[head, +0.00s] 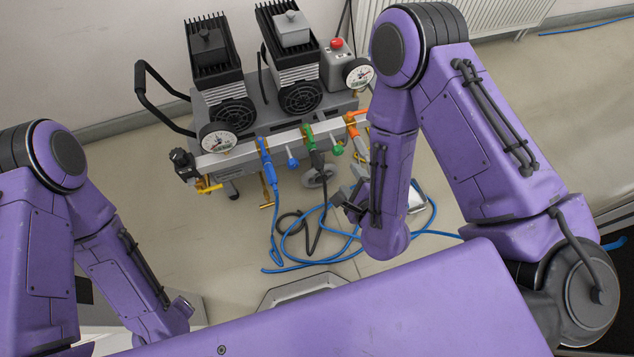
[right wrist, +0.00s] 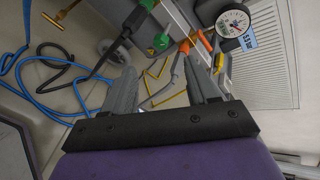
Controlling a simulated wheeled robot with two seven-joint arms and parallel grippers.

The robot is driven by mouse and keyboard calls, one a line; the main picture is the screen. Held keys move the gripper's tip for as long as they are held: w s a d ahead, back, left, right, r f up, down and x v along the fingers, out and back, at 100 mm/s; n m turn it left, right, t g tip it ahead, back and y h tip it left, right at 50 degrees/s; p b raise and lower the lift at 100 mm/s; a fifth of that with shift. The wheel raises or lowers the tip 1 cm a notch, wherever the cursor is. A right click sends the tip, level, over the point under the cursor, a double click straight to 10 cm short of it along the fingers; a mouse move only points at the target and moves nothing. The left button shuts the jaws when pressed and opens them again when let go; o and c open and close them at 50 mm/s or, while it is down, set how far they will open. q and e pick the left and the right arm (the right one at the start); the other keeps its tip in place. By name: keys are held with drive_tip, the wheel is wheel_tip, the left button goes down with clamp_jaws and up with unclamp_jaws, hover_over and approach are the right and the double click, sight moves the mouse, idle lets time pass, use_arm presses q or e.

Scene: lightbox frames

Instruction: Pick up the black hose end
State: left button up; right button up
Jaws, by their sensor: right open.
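The black hose end (head: 316,160) hangs from a green fitting on the front bar of the compressor cart. It shows in the right wrist view (right wrist: 110,54) as a dark grip slanting down from the green fitting. My right gripper (head: 350,188) is open and empty, in front of the cart and to the right of the hose end. In the right wrist view (right wrist: 163,72) the hose end lies just left of the left finger, outside the jaws. Whether they touch I cannot tell. My left arm shows at the left, but its gripper is out of sight.
The compressor cart (head: 268,130) has gauges and valves. A blue hose (head: 270,177) hangs beside the black one and loops over the floor. A black hose (head: 292,217) curls among the loops. A white radiator (right wrist: 270,60) stands at the wall.

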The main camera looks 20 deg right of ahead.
sight(321, 167)
drive_tip(key=w+a+f+m+t+b, duration=0.1)
drive_tip(key=f+m+b, duration=0.1)
drive_tip(key=m+b, duration=0.1)
drive_tip(key=w+a+f+m+t+b, duration=0.1)
drive_tip(key=a+f+m+b, duration=0.1)
drive_tip(key=f+m+b, duration=0.1)
drive_tip(key=w+a+f+m+t+y+b, duration=0.1)
drive_tip(key=f+m+b, duration=0.2)
drive_tip(key=m+b, duration=0.1)
drive_tip(key=shift+w+a+f+t+b, duration=0.2)
drive_tip(key=shift+t+b, duration=0.1)
drive_tip(key=shift+b, duration=0.3)
drive_tip(key=shift+w+m, duration=0.2)
drive_tip(key=shift+m, duration=0.4)
drive_tip(key=w, duration=0.3)
drive_tip(key=w+b, duration=0.1)
drive_tip(key=w, duration=0.3)
drive_tip(key=w+f, duration=0.1)
drive_tip(key=w, duration=0.2)
drive_tip(key=shift+w+b, duration=0.15)
drive_tip(key=shift+b, duration=0.25)
use_arm(q)
wheel_tip(321, 167, down, 17)
drive_tip(key=shift+f, duration=0.15)
use_arm(e)
clamp_jaws()
